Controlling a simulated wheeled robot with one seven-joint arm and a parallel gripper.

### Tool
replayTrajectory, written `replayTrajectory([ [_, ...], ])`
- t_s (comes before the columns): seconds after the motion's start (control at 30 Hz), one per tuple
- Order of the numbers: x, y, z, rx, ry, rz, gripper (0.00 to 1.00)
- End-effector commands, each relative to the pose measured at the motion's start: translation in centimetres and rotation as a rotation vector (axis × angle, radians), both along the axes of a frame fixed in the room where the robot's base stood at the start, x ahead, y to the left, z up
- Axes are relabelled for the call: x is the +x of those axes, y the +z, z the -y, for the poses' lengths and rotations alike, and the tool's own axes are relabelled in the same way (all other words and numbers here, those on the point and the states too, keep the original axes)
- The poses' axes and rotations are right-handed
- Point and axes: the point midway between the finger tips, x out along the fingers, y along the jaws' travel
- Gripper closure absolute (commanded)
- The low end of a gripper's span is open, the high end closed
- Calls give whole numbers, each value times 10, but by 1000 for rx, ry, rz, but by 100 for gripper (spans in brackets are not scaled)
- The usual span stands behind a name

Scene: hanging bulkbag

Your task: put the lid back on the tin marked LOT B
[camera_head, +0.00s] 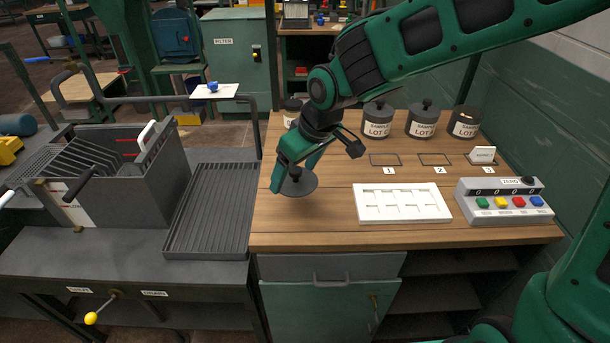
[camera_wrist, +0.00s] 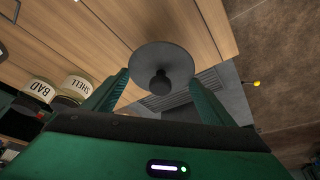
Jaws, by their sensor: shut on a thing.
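A round dark lid (camera_head: 299,185) with a knob hangs from my gripper (camera_head: 293,174), above the left part of the wooden bench. In the wrist view the lid (camera_wrist: 178,62) sits between my two fingers (camera_wrist: 160,85), its knob towards me. Tins with white SAMPLE LOT labels stand at the back of the bench: a left tin (camera_head: 377,122), a middle tin (camera_head: 422,122) and a right tin (camera_head: 465,124). The left and middle tins have knobbed lids on. The right tin shows a dark top with no knob. The lot letters are too small to read.
A white tray (camera_head: 362,205) and a button box (camera_head: 505,215) lie along the front of the bench. Marked squares 1, 2 and 3 lie before the tins; a small card (camera_head: 483,154) stands at 3. A small jar (camera_head: 292,108) is partly hidden behind my arm.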

Motion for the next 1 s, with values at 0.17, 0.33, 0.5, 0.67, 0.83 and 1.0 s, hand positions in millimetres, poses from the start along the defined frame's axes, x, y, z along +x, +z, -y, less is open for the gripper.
replayTrajectory([
  [0.17, -23, 22, -28, 0, 4, 3, 44],
  [0.33, -37, 34, -45, 1, 3, 1, 44],
  [0.5, -34, 41, -49, 1, -13, 0, 44],
  [0.67, 3, 50, -34, 3, -77, -1, 44],
  [0.83, 64, 61, 0, 3, -179, -2, 44],
  [1.0, 120, 70, 45, 3, -282, -1, 44],
])
